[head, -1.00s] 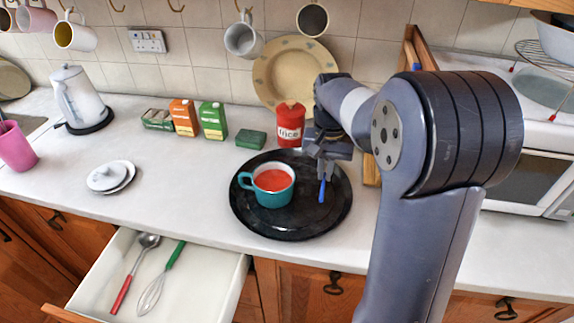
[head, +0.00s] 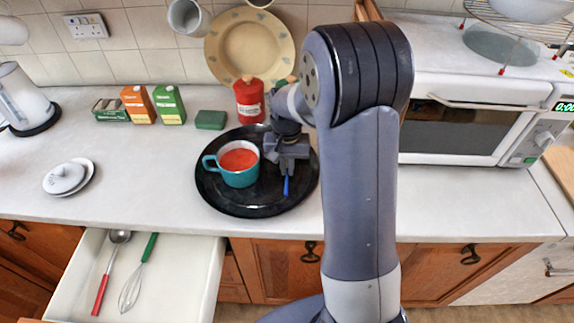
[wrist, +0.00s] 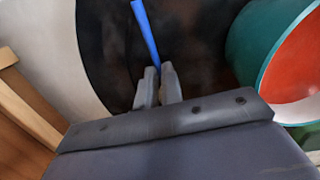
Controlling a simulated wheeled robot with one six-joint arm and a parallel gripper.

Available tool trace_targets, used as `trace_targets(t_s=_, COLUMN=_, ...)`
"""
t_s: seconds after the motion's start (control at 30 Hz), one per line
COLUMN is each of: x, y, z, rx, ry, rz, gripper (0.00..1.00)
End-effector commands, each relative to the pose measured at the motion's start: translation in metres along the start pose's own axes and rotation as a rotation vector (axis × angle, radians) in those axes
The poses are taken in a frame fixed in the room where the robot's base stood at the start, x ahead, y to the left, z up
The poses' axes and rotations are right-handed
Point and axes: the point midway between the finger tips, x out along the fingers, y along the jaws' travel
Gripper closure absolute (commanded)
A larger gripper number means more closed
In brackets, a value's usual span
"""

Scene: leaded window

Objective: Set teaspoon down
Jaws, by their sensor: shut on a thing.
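My gripper (head: 287,170) is over the right part of the round black tray (head: 235,207). It is shut on the blue-handled teaspoon (head: 286,186), whose blue handle sticks out past the fingertips. In the wrist view the blue handle (wrist: 146,32) runs up from between the fingers (wrist: 157,88), over the black tray. The teaspoon's bowl is hidden. A teal mug (head: 238,178) with red contents stands on the tray just left of my gripper. I cannot tell whether the teaspoon touches the tray.
A red tin (head: 249,102) and a green sponge (head: 210,120) stand behind the tray. A white lid on a saucer (head: 66,178) lies at left. An open drawer (head: 200,270) holds a ladle and a whisk. A microwave (head: 470,120) stands at right.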

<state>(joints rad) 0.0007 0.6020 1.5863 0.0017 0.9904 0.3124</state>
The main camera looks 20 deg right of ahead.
Motion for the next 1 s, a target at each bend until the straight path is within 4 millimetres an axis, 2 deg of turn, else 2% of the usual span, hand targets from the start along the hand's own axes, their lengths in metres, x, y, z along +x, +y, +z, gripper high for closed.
trace_targets(t_s=0.2, x=0.004, y=0.000, z=0.000, rx=0.000, ry=0.000, rz=0.000, gripper=1.00)
trace_targets(t_s=0.23, x=0.004, y=0.000, z=0.000, rx=0.000, ry=0.000, rz=0.000, gripper=0.92)
trace_targets(t_s=0.5, x=0.002, y=0.000, z=0.000, rx=0.000, ry=0.000, rz=0.000, gripper=0.71)
trace_targets(t_s=0.83, x=-0.004, y=0.000, z=-0.001, rx=0.000, ry=0.003, rz=-0.001, gripper=0.71)
trace_targets(t_s=1.0, x=-0.032, y=0.000, z=-0.001, rx=0.000, ry=0.007, rz=-0.002, gripper=0.71)
